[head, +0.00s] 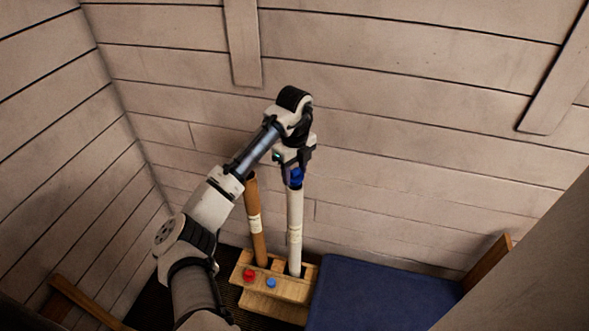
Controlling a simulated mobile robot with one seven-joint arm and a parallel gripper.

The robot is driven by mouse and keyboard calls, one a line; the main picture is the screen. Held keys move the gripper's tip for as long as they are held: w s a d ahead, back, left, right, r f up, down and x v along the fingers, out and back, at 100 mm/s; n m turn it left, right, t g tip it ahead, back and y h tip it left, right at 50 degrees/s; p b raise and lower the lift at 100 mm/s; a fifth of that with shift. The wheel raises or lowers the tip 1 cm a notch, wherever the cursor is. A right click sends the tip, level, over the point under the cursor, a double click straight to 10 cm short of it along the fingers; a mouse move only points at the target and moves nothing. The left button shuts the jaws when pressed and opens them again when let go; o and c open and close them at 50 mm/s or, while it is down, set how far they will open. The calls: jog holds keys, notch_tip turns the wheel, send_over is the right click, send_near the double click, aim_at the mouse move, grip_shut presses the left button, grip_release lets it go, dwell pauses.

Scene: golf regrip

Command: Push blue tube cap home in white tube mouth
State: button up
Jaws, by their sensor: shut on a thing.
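The white tube (294,225) stands upright in the wooden stand (297,290), its mouth at the top. The blue tube cap (296,177) is at the white tube's mouth. My gripper (296,169) points down from above and is shut on the blue cap. The cap appears in line with the tube; how deep it sits in the mouth is too small to tell. The jaws hide the cap's upper part.
A brown tube (257,220) stands left of the white tube in the same stand, close to my arm. A red knob (249,274) and a blue knob (271,283) are on the stand's front. A blue pad (385,290) lies to the right. Plank walls enclose the corner.

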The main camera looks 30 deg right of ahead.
aim_at(294, 179)
jog(key=shift+f+b, duration=0.55)
jog(key=shift+f, duration=1)
jog(key=o, duration=0.8)
jog(key=shift+o, duration=0.2)
jog(key=shift+r, duration=0.1)
notch_tip(294, 179, up, 14)
jog(key=shift+f+b, duration=0.2)
jog(key=shift+b, duration=0.2)
